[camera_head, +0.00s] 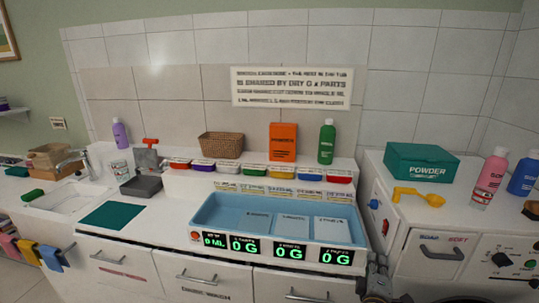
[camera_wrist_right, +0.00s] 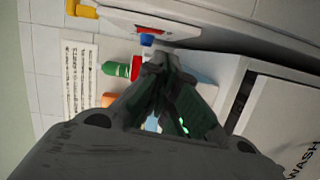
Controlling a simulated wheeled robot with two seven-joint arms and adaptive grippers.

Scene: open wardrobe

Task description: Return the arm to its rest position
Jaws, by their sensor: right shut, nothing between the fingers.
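My right gripper (camera_head: 376,268) shows at the bottom of the head view, dark grey, just right of the blue tray and in front of the counter edge. In the right wrist view its fingers (camera_wrist_right: 166,62) are together with nothing between them. The rest of my right arm is mostly hidden below the head view's lower edge. My left gripper and arm are not in view.
A blue tray (camera_head: 205,222) with green-lit displays lies near the right gripper. The washing machine side (camera_head: 420,222) is just right, bearing a POWDER box (camera_head: 422,163), a yellow scoop (camera_head: 418,196) and bottles. Drawer fronts (camera_head: 200,277) are below the counter.

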